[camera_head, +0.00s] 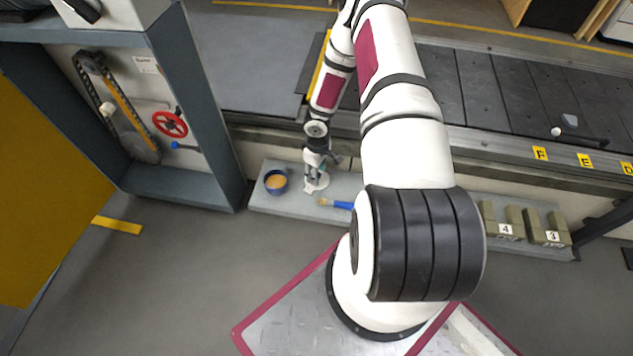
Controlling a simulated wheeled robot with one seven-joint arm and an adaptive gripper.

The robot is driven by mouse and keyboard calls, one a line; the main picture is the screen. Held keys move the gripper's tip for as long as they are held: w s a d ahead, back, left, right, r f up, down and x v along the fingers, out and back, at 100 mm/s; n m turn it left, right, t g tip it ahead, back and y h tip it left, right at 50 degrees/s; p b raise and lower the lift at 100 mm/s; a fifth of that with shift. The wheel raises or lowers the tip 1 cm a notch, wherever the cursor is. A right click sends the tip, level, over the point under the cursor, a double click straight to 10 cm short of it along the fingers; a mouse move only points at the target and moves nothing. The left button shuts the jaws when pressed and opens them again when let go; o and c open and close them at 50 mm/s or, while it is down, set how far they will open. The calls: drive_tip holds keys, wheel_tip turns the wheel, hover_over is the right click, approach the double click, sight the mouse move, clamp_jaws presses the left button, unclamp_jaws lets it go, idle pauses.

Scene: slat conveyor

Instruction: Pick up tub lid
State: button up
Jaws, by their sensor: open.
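A pale round disc, which looks like the tub lid (323,182), lies on the low grey ledge (262,204). My gripper (311,188) is above it and hides part of it. The jaws are open. The fingertips are very near the disc, but whether they touch it or straddle its edge is too small to tell. A small dark blue tub (276,182) with tan contents stands open on the ledge, just left of my gripper.
A brush with a blue handle (341,205) lies just right of my gripper. Green blocks numbered 4 (498,222) and 3 (544,228) stand farther right. The slat conveyor (500,95) runs behind the ledge. A blue-grey cabinet (180,190) bounds the left.

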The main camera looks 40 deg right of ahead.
drive_tip(key=shift+f, duration=0.6)
drive_tip(key=c, duration=0.8)
drive_tip(key=shift+r, duration=0.15)
